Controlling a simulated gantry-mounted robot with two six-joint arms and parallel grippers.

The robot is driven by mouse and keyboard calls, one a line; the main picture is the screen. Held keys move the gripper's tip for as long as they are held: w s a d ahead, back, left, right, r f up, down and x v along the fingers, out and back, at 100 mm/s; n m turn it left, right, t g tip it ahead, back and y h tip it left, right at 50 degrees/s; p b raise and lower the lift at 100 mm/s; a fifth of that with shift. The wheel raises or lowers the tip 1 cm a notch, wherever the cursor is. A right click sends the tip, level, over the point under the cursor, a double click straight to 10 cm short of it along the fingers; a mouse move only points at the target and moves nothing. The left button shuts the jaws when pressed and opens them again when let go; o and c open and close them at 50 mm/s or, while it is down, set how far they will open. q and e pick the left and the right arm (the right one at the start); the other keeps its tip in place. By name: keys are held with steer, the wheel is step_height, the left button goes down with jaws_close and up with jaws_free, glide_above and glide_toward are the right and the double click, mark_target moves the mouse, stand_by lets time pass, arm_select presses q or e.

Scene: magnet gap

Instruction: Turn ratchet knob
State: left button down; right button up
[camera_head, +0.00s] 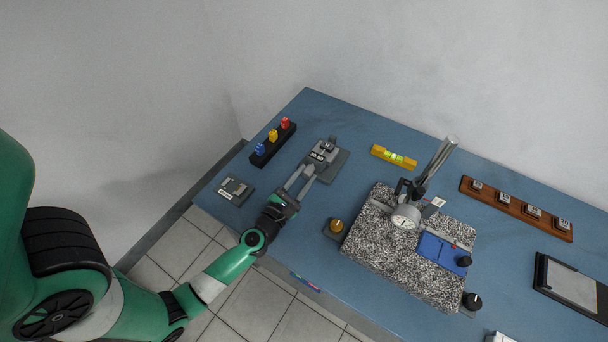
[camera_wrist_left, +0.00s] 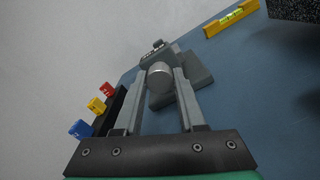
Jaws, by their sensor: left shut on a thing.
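The ratchet knob appears as a short silver cylinder (camera_wrist_left: 160,76) on the near side of a grey instrument in the left wrist view. The instrument (camera_head: 328,147) has a small dark display and stands on a grey base on the blue table. My left gripper (camera_head: 308,170) reaches it from the near side. In the left wrist view its two long fingers (camera_wrist_left: 161,80) lie on either side of the knob, shut on it. My right gripper is not in view.
A black rack (camera_head: 259,160) with blue, yellow and red blocks stands left of the instrument. A yellow level (camera_head: 393,157) lies to its right. A speckled granite slab (camera_head: 385,262) bears a dial gauge (camera_head: 405,217). A brass knob (camera_head: 336,226) sits left of the slab.

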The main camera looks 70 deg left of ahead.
arm_select(q)
steer(key=m+p, duration=0.1)
steer(key=m, duration=0.3)
steer(key=shift+r+m, duration=0.1)
steer(key=shift+m, duration=0.2)
steer(key=m+p, duration=0.1)
steer(key=m, duration=0.3)
steer(key=shift+m+p, duration=0.3)
steer(key=m+p, duration=0.1)
steer(key=m, duration=0.3)
steer(key=shift+m+p, duration=0.95)
steer(key=shift+m, duration=1.15)
steer(key=shift+c, duration=2.4)
jaws_free()
